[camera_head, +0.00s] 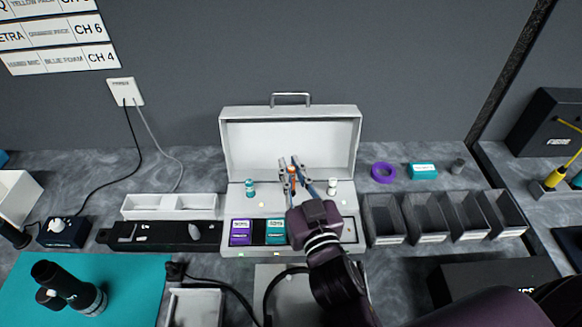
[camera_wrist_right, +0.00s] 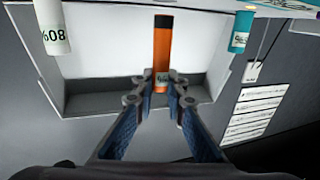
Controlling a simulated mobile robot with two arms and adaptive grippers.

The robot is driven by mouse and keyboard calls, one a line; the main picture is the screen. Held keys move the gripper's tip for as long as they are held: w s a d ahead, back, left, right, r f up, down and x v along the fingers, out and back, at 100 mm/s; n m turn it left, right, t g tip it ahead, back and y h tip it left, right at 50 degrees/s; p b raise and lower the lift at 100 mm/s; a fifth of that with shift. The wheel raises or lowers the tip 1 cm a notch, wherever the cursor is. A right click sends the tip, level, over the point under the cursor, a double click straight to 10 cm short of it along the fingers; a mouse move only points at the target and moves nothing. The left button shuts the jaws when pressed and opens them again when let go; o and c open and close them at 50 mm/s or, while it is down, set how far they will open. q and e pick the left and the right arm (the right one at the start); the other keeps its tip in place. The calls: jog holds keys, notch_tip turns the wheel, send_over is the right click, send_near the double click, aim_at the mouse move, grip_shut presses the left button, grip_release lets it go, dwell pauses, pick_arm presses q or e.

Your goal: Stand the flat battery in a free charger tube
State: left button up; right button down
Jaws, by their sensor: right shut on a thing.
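My right gripper (camera_head: 291,170) is shut on an orange battery (camera_wrist_right: 163,42) with a dark end and a pale percentage label between the fingertips. In the head view the battery is mostly covered by the fingers. It is held upright over the open white charger case (camera_head: 291,112), between a teal battery (camera_head: 250,188) on the left and a white battery (camera_head: 332,186) on the right. The white battery (camera_wrist_right: 52,28), marked 80%, and the teal one (camera_wrist_right: 241,28) also show in the wrist view. Whether the orange battery's lower end is in a tube is hidden. My left gripper is out of view.
A purple pack (camera_head: 240,231) and a teal pack (camera_head: 276,231) lie in the case front. Grey bins (camera_head: 384,222) stand right of the case; a black tray (camera_head: 160,234) lies left. A purple tape roll (camera_head: 383,173) and teal box (camera_head: 423,171) lie behind the bins.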

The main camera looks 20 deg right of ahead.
pick_arm(q)
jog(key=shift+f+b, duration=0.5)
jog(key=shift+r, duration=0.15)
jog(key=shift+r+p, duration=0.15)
jog(key=shift+p, duration=0.2)
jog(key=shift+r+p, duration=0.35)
dwell(2.3)
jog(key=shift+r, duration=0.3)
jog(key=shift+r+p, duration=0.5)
jog(key=shift+p, duration=0.25)
dwell(1.9)
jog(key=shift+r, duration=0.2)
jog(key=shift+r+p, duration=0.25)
jog(key=shift+p, duration=0.25)
dwell(0.7)
